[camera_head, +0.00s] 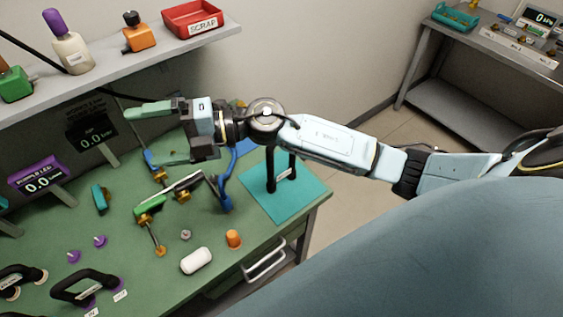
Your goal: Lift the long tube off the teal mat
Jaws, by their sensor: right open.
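The teal mat (300,204) lies at the right end of the green bench. A black upright piece (271,172) with a pale label stands on it, with a second black post beside it. Their upper ends are hidden behind my right arm, so I cannot tell whether they belong to the long tube. No other long tube shows on the mat. My right gripper (148,134) is open, with nothing seen between its fingers. It is above the bench, left of the mat and apart from the black piece. My left gripper is not in view.
Left of the mat are a blue bracket (224,192) and a brass-mounted bar with a green end (150,206). A white capsule (196,261) and an orange piece (233,239) lie near the front edge. A shelf (130,62) runs above the bench.

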